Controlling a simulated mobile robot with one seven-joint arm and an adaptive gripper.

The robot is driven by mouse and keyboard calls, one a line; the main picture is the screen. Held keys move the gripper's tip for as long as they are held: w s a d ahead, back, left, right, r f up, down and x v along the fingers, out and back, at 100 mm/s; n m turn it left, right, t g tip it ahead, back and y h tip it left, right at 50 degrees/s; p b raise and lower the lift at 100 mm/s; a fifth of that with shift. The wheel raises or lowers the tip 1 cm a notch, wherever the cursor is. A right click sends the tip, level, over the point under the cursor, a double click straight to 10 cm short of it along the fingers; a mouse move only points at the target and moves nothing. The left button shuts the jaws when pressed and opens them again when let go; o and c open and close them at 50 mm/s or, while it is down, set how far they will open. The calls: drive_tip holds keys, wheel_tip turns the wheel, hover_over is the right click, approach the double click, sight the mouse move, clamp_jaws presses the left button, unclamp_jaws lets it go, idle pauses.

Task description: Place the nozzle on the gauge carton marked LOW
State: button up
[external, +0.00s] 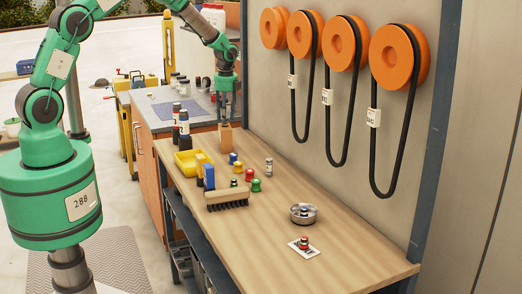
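My gripper (226,118) hangs pointing down at the far end of the wooden bench, right above a small tan box (225,141). Its dark fingers end at or just above the box top; I cannot tell whether they touch it or hold anything. The tan box may be a carton, but no LOW marking is readable. No nozzle can be told for sure. Small coloured pieces stand mid-bench: a green one (256,186), a red one (249,174) and a blue one (233,158). A red and dark piece (304,243) stands on a white card (296,248) nearer the front.
A yellow bin (186,168), a brush (229,201), a small grey cylinder (269,167) and a round metal dish (295,218) stand on the bench (255,250). Orange wheels with black belts (397,55) hang on the wall. The bench's near end has free room.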

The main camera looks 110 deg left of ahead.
wheel_tip(320, 180, up, 10)
drive_tip(key=shift+w+d+r, duration=0.2)
drive_tip(key=shift+w+d, duration=0.15)
drive_tip(key=shift+w, duration=0.05)
idle(1.1)
